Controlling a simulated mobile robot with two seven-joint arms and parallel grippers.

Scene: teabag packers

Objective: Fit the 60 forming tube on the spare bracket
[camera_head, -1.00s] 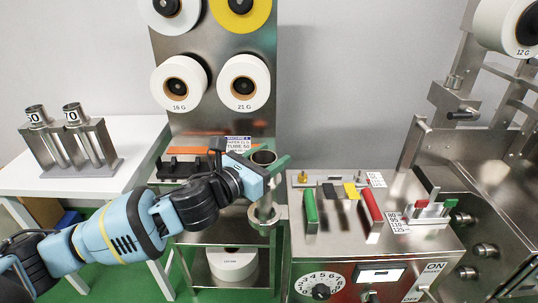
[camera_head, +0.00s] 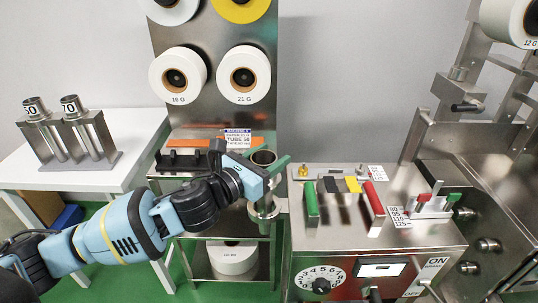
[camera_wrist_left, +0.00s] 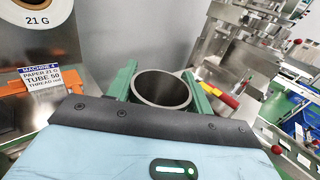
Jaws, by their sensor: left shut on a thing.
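My left gripper (camera_head: 264,163) has its green fingers on both sides of an upright steel forming tube (camera_head: 263,156). In the left wrist view, the tube's open round mouth (camera_wrist_left: 162,90) sits between the two green fingers. No number shows on this tube. Below it is a ring-shaped steel bracket (camera_head: 265,212) at the left side of the machine cabinet. The tube is upright over the ring; its lower end appears to be at or in the ring, but I cannot tell how deep. My right gripper is not in view.
A rack (camera_head: 82,163) on the white table (camera_head: 140,130) holds two tubes, one marked 70 (camera_head: 71,106), the other's number unclear (camera_head: 36,108). The cabinet top has green (camera_head: 311,202) and red (camera_head: 374,199) handles close right of the bracket. Paper reels (camera_head: 178,75) hang behind.

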